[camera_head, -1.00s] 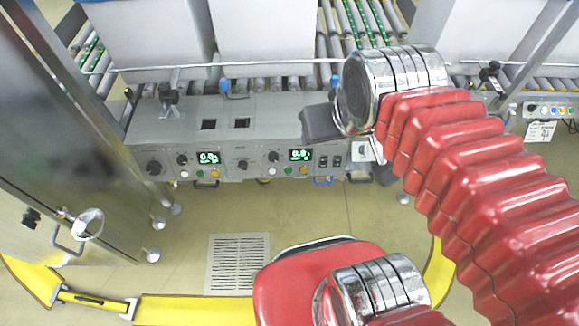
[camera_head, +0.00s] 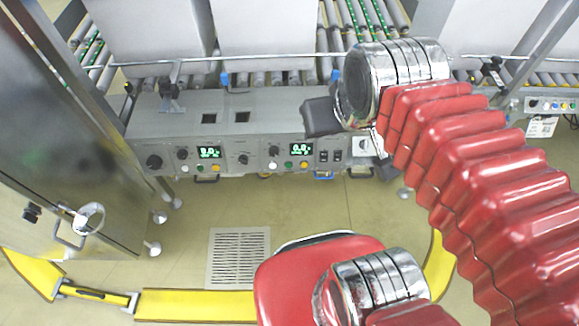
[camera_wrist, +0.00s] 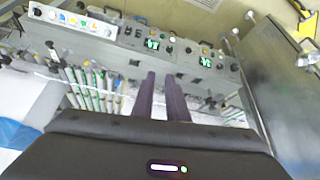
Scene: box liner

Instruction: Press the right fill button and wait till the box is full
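The grey filling console (camera_head: 185,122) has two sets of controls on its front. The right set has a lit green display (camera_head: 301,149), with a green button (camera_head: 288,165) and an orange button (camera_head: 304,165) below it. I cannot read which one is the fill button. A pale box (camera_head: 265,28) stands on rollers behind the console; its inside is hidden. My gripper (camera_wrist: 161,78) is empty, its two dark fingers parallel with a narrow gap. In the head view its dark body (camera_head: 320,117) is over the console's right part, with its fingers out of sight. I see no contact with a button.
The left set has a lit display (camera_head: 209,152) and its own buttons. Another pale box (camera_head: 150,40) stands behind left. A steel cabinet with a handwheel (camera_head: 88,219) is at left. A yellow floor rail (camera_head: 195,306) runs in front. A smaller button panel (camera_head: 550,107) is at right.

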